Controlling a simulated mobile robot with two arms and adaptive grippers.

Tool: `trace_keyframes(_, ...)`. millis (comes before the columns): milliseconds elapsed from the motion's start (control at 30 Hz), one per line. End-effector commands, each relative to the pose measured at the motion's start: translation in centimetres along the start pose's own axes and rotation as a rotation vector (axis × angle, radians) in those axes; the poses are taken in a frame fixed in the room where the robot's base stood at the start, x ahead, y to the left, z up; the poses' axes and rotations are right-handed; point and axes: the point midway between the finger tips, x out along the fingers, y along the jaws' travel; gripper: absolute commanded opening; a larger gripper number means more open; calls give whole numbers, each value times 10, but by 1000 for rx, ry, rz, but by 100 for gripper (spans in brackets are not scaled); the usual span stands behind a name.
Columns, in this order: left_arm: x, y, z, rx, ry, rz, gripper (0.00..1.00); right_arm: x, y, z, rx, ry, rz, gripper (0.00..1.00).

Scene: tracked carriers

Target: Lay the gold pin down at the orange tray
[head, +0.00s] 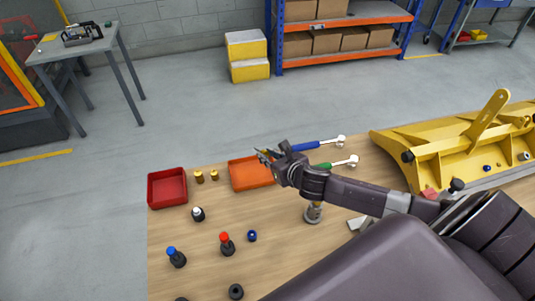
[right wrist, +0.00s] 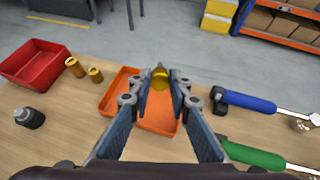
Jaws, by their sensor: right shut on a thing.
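My right gripper (head: 266,157) is over the orange tray (head: 243,178) in the head view. In the right wrist view its fingertips (right wrist: 160,84) are shut on a gold pin (right wrist: 160,76), with the orange tray (right wrist: 157,122) showing below. The tray looks empty where I can see it; the fingers hide part of it. I cannot tell how high the pin is above the tray. Two more gold pins (head: 199,177) (head: 214,175) stand on the table left of the tray. My left gripper is not in view.
A red tray (head: 167,188) is further left. Blue-handled (head: 305,146) and green-handled (head: 335,166) tools lie to the right. Black bottles with white (head: 198,214), red (head: 227,245) and blue (head: 176,258) tops stand nearer. A yellow machine part (head: 455,150) fills the right side.

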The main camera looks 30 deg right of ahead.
Motion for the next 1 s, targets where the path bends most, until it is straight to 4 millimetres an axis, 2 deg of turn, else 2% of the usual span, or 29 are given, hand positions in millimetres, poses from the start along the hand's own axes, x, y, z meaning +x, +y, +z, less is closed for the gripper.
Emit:
trace_keyframes(67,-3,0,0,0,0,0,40,-2,0,3,-5,-1,-2,0)
trace_keyframes(700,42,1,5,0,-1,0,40,29,1,-52,-2,-1,-1,0)
trace_keyframes(1000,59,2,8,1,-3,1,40,41,0,-72,-2,-2,-2,0)
